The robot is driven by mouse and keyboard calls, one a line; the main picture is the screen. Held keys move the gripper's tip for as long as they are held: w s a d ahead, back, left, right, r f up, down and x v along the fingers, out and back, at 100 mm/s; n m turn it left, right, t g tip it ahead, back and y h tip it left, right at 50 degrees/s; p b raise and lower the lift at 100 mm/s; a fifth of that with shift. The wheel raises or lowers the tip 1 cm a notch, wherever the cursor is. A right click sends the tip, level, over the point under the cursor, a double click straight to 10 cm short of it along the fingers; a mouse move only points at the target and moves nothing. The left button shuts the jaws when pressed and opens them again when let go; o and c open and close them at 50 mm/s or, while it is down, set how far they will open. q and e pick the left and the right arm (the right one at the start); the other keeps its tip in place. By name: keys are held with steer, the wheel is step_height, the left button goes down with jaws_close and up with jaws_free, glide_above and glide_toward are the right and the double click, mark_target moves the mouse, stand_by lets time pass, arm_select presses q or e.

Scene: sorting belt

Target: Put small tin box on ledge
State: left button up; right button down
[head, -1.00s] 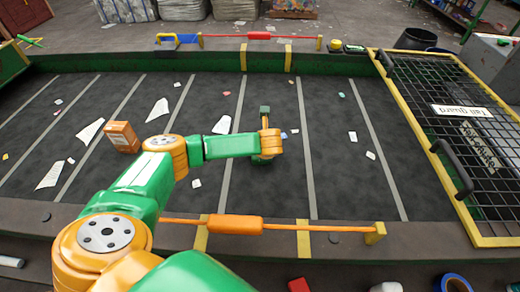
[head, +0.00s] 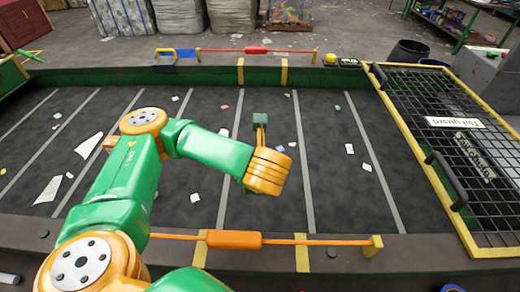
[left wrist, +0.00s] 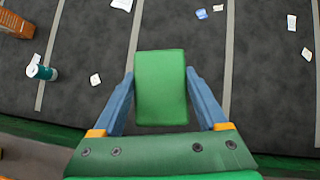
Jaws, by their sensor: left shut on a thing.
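The small tin box looks like the green block (left wrist: 160,88) between the blue fingers of my left gripper (left wrist: 160,76) in the left wrist view. The gripper is shut on its sides. In the head view the box (head: 260,119) is small, at the end of my left arm over the middle of the belt; the fingers are mostly hidden by the orange wrist. The ledge is not labelled; a dark rail (head: 340,258) runs along the near side and a green-edged rail (head: 210,75) along the far side. My right gripper is not in view.
The black belt (head: 330,190) carries scattered paper scraps. An orange box (left wrist: 15,24) and a teal cylinder (left wrist: 42,72) lie at left in the left wrist view. A yellow-framed mesh guard (head: 440,150) covers the right end. An orange bar (head: 235,240) runs along the near side.

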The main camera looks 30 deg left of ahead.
arm_select(q)
steer(key=shift+s+d+r, duration=0.15)
steer(key=shift+s+r, duration=0.1)
step_height(320, 180, up, 6)
steer(key=p, duration=0.5)
steer(key=shift+w+r, duration=0.15)
steer(key=d+r+m+h+b, duration=0.1)
steer(key=d+r+m+t+h+b, duration=0.1)
steer(key=m, duration=0.1)
steer(key=d+m+b, duration=0.1)
steer(key=m, duration=0.1)
steer(key=shift+s+d+r+t+h+b, duration=0.25)
steer(key=shift+d+r+t+h+b, duration=0.1)
steer(key=shift+r+t+h+b, duration=0.05)
steer(key=d+m+h, duration=0.1)
steer(key=s+d+r+m, duration=0.1)
steer(key=d+r+m+h+b, duration=0.1)
steer(key=shift+s+r+m+h, duration=0.15)
steer(key=shift+s+m+h, duration=0.15)
steer(key=shift+w+a, duration=0.15)
steer(key=shift+s, duration=0.2)
